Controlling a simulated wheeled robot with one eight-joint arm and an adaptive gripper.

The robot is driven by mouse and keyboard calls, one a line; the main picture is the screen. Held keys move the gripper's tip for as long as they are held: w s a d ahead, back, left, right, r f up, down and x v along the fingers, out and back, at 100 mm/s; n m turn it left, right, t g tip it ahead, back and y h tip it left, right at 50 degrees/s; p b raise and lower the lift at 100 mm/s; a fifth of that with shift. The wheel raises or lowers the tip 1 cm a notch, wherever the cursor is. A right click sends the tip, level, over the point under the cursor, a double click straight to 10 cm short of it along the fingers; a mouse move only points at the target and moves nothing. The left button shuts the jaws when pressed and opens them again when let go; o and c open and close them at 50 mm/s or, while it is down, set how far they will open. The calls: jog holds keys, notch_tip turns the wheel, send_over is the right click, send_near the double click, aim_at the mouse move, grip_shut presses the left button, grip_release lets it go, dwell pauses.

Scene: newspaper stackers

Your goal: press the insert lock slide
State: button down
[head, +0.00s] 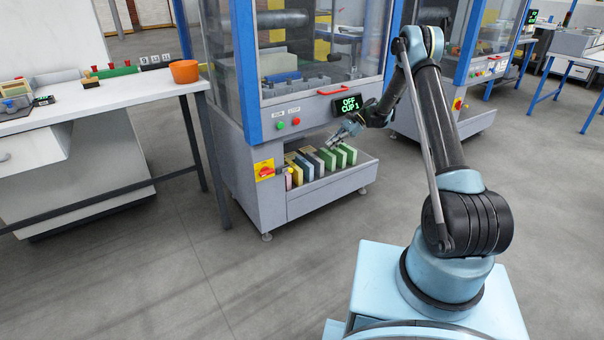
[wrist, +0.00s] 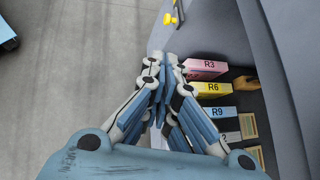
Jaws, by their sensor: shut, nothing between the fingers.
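My gripper (head: 336,144) is in front of the blue-framed stacker machine (head: 294,107), just above the open tray at its lower front. In the wrist view my gripper (wrist: 166,60) has its fingers together, with nothing seen held. Pink R3 (wrist: 205,67), yellow R6 (wrist: 211,88) and blue R9 (wrist: 215,113) inserts lie beside the fingers in the wrist view. Green inserts (head: 347,154) stand at the tray's right end.
A red rotary switch on a yellow plate (head: 265,170) is at the tray's left. Green and red buttons (head: 288,123) and a display reading OFF, CUP 1 (head: 348,105) are above. A white bench (head: 110,95) stands left. The grey floor in front is clear.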

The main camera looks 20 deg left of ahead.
jog(key=a+f+g, duration=0.1)
jog(key=a+f, duration=0.2)
jog(key=f, duration=0.6)
jog(key=shift+s+a+f+m+y, duration=0.25)
jog(key=shift+f+m+y, duration=0.05)
jog(key=shift+f+m, duration=0.1)
jog(key=shift+a, duration=0.1)
jog(key=s+a+f, duration=0.3)
jog(key=s+a, duration=0.4)
jog(key=a, duration=0.2)
jog(key=shift+a+f, duration=0.15)
jog(key=shift+a, duration=0.15)
